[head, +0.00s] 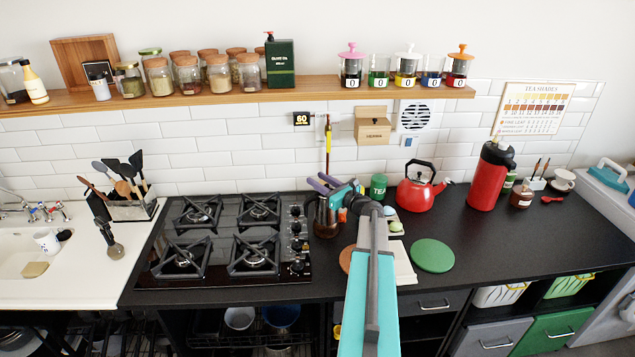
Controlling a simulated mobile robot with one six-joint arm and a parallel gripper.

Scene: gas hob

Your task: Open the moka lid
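I cannot make out a moka pot or its lid for certain in the head view; my arm hides part of the counter right of the hob. My gripper (321,183) is at the far end of my arm, above the counter just right of the hob. Its two purple fingers point left and look apart, with nothing seen between them. A dark brown vessel (326,226) stands just below the gripper, partly covered by it; I cannot tell what it is.
The gas hob (219,231) is bare, left of my gripper. A red kettle (416,192), a green canister (378,186) and a green round mat (432,255) are to the right. A shelf (320,92) with jars runs above. The counter's right front is clear.

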